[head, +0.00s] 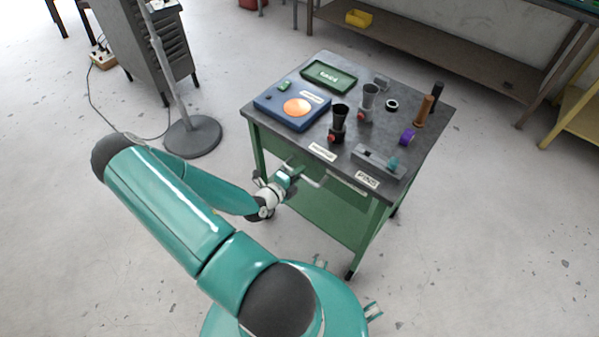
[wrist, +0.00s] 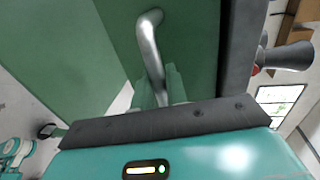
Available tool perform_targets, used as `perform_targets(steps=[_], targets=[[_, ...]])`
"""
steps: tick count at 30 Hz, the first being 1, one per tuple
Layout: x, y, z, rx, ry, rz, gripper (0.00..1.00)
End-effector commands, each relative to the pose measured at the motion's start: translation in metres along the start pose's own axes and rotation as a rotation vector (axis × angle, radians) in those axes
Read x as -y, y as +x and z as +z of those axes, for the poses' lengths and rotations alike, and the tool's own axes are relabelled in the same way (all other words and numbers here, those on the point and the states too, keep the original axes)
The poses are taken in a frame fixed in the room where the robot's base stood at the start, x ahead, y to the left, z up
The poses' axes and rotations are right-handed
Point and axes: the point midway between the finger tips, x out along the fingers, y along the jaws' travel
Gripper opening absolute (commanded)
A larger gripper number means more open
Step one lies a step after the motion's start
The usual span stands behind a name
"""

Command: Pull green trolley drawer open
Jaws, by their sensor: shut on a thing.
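The green trolley (head: 330,212) stands right of centre in the head view, with a dark grey top. Its drawer has a green front, seen close up in the wrist view (wrist: 75,50). A bent silver bar handle (wrist: 148,42) crosses the drawer front there; it also shows in the head view (head: 312,182). My gripper (head: 294,172) is at the handle on the trolley's near side. In the wrist view its pale green fingers (wrist: 160,88) are shut around the lower part of the handle. The fingertips are partly hidden behind the gripper's dark edge.
A round stand base (head: 192,138) is on the floor at left. Floor right of the trolley is clear.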

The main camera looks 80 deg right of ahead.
Motion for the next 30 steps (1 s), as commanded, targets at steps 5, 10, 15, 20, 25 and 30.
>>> perform_targets(steps=[5,10,15,20,25,30], targets=[[-0.005,-0.027,0.001,0.004,-0.002,0.000,0.00],[-0.014,-0.069,0.002,0.007,-0.002,0.001,0.00],[-0.024,-0.118,0.002,0.007,-0.001,0.000,0.00],[-0.033,-0.158,0.001,0.005,-0.001,0.000,0.00],[-0.038,-0.188,0.000,0.003,0.001,-0.001,0.00],[-0.041,-0.202,0.000,0.001,0.000,-0.003,0.00]])
